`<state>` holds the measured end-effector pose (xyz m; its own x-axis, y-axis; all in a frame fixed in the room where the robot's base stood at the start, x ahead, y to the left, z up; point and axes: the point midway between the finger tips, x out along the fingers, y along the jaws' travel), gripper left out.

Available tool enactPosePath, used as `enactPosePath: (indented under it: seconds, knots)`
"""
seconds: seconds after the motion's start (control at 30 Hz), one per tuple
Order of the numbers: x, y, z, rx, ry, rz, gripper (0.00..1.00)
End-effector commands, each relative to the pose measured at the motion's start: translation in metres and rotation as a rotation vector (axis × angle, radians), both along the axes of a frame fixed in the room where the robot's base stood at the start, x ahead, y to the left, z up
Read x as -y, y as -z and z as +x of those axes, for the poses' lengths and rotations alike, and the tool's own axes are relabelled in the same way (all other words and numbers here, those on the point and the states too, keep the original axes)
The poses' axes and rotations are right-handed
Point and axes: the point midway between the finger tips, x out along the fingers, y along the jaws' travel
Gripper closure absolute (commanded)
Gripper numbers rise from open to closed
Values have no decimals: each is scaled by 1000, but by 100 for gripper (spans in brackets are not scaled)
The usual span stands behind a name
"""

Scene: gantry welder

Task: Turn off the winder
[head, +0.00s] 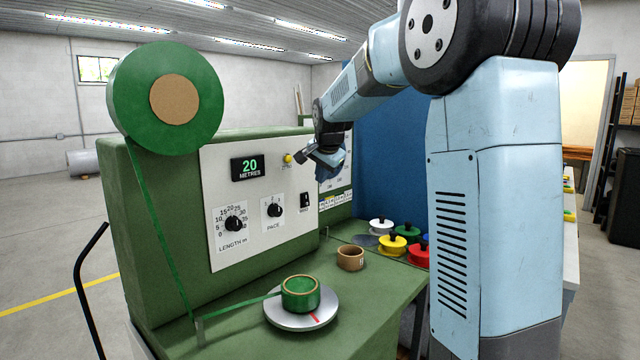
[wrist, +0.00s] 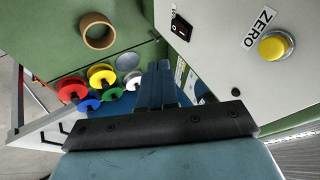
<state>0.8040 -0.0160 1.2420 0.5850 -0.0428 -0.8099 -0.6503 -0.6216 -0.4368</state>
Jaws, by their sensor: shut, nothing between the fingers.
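The winder (head: 160,220) is a green machine with a white front panel (head: 240,200). Its display (head: 247,168) reads 20 METRES. A small black rocker switch (head: 306,201) sits low at the panel's right; it also shows in the wrist view (wrist: 181,27), with a reddish mark on it. I cannot tell its position. A yellow button (head: 288,158) is above it, labelled ZERO in the wrist view (wrist: 273,45). My gripper (head: 301,157) is shut and empty, just right of the button and above the switch. In the wrist view my closed fingers (wrist: 160,72) are apart from both.
Two black knobs, length (head: 234,223) and pace (head: 275,210), are left of the switch. A green roll (head: 300,293) sits on the turntable (head: 285,318), fed from the big green reel (head: 140,100). A brown ring (head: 350,258) and several coloured spools (head: 393,245) stand to the right.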

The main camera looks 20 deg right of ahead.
Motion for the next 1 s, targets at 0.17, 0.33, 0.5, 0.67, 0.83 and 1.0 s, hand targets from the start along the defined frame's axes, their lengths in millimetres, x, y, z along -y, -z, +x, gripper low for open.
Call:
enactPosePath:
  seconds: [0.17, 0.33, 0.5, 0.67, 0.83, 1.0]
  knots:
    - [0, -3, -2, -1, 0, 0, 100]
    - [0, -3, -2, -1, 0, 0, 100]
    - [1, -2, -3, -2, 1, -1, 100]
    - [2, 2, -5, -11, 1, -7, 100]
    - [2, 6, -9, -20, -1, -15, 100]
    - [-3, 8, -12, -26, -7, -21, 100]
